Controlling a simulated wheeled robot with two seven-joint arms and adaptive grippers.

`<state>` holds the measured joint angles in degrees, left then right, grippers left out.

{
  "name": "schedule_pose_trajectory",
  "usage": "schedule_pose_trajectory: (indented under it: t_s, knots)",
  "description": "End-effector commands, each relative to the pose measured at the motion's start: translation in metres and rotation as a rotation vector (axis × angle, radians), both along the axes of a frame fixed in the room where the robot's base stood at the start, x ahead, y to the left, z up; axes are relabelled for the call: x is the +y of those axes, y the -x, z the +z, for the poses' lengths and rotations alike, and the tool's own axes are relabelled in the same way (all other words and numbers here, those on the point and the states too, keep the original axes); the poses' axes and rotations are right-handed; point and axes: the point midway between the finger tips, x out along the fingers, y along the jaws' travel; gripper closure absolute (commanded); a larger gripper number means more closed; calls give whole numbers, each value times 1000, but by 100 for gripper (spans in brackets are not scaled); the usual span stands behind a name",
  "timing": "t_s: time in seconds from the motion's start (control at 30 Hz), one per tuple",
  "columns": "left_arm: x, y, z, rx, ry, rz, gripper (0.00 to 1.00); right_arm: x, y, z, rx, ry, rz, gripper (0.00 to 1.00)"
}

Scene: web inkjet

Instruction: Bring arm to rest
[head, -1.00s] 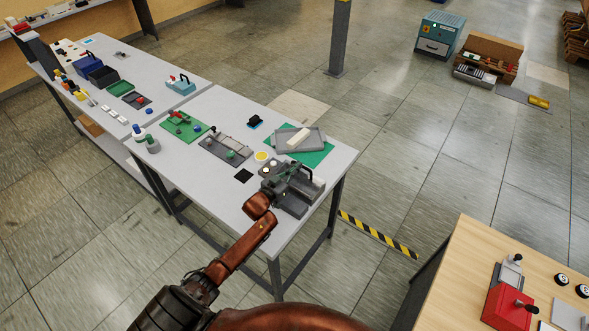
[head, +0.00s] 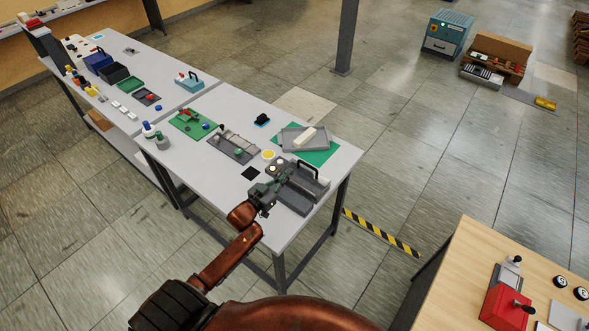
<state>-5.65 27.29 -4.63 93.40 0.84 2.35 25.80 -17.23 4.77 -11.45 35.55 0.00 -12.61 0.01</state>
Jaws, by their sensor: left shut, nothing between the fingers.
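My left arm comes up from the bottom of the head view in copper colour. Its left gripper (head: 282,172) is over the near right part of the grey table (head: 208,175), close to a dark grey fixture (head: 294,203) with a black handle. The fingers are shut and look empty. They are small and dark here, and I cannot tell whether they touch the fixture. My right gripper is not in view.
A grey tray (head: 284,138) with a white block (head: 305,137) lies on a green mat (head: 328,156) behind the gripper. A wooden table (head: 465,262) with a red box (head: 503,311) stands at right. Open floor lies between, with a striped strip (head: 380,232).

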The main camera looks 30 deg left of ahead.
Motion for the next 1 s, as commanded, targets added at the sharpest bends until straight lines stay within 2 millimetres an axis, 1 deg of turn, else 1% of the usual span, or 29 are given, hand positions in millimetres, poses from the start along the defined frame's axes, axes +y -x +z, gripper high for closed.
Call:
schedule_pose_trajectory:
  t_s: [0.03, 0.13, 0.4, 0.47, 0.57, 0.67, 0.7, 0.77, 0.8, 0.87, 0.9, 1.0]
  knots:
    - [1, 7, 0, 1, 0, 0, 100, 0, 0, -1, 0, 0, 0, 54]
    - [2, 14, 2, 1, 0, 1, 100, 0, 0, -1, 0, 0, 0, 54]
    - [1, 18, 3, 2, 0, 1, 100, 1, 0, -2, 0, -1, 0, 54]
    - [0, 20, 0, 15, -2, 6, 100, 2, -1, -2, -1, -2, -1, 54]
    - [-7, 32, -16, 82, -10, 32, 100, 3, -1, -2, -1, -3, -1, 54]
    - [-18, 57, -42, 209, -27, 74, 100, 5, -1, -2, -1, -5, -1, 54]
    - [-23, 71, -53, 273, -36, 92, 100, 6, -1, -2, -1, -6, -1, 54]
    - [-31, 96, -69, 375, -52, 116, 100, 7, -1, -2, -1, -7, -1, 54]
    - [-36, 114, -79, 443, -61, 129, 100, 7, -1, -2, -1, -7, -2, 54]
    - [-44, 143, -91, 547, -76, 145, 100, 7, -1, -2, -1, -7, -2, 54]
    - [-49, 163, -98, 614, -85, 153, 100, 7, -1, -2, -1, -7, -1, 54]
    - [-58, 207, -108, 754, -101, 160, 100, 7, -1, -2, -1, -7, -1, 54]
